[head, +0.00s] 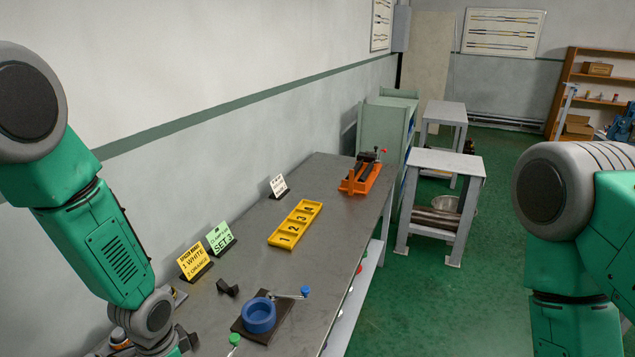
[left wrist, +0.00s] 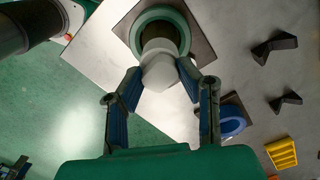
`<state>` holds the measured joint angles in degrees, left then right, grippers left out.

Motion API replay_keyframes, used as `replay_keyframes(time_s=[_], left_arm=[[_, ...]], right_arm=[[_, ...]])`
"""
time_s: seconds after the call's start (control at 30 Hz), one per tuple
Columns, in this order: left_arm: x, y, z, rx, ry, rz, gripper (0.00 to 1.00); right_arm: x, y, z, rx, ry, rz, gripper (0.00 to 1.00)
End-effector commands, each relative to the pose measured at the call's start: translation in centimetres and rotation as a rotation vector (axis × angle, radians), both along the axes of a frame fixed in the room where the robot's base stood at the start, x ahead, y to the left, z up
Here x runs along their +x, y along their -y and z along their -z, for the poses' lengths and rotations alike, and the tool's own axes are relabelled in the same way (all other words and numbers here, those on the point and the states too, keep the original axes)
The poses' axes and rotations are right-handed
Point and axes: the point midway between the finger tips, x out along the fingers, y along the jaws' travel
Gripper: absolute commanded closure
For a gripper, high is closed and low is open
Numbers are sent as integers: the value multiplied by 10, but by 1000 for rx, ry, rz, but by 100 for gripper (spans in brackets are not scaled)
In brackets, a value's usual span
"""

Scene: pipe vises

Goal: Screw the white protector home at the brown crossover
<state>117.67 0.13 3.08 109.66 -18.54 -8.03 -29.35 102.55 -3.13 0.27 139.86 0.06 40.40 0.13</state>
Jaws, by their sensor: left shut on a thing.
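The white protector (left wrist: 160,73) shows in the left wrist view between the two fingers of my left gripper (left wrist: 158,76), which is shut on it. Just beyond it, a dark brownish pipe piece (left wrist: 163,43), apparently the crossover, stands inside a green ring-shaped vise (left wrist: 139,26) on a dark base plate. The protector overlaps the end of the brown piece; I cannot tell how far it is threaded on. In the head view the protector and left gripper are out of frame or hidden. My right gripper is not in view.
A blue vise (head: 259,315) stands beside the green one on the grey bench (head: 330,215). A yellow numbered tray (head: 296,223), an orange device (head: 361,178), sign cards (head: 194,262) and small black blocks (head: 228,287) are also there. The middle of the bench has free room.

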Motion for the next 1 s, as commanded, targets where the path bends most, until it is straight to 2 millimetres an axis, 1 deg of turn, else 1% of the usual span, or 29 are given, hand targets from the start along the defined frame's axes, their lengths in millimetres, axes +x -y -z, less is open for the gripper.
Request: replay_keyframes(time_s=[0.03, 0.1, 0.2, 0.3, 0.57, 0.63, 0.67, 0.8, 1.0], left_arm=[[0, 0, 1, -2, -1, 116, 100], [0, 0, 1, -1, -1, 276, 100], [0, -1, 1, -1, -2, 429, 100], [0, -1, 1, 1, -1, 483, 100], [0, -1, 1, 1, -1, 494, 100], [0, 0, 1, -1, -1, 572, 100], [0, 0, 1, -1, -1, 630, 100], [0, 0, 2, -3, 0, 990, 100], [0, 0, 2, -4, 1, 1461, 100]], right_arm=[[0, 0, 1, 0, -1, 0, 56], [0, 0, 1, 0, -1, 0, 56], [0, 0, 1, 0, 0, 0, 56], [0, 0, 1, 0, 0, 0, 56], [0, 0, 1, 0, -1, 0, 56], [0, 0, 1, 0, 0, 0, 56], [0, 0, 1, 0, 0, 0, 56], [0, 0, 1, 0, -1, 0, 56], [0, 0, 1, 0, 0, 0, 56]])
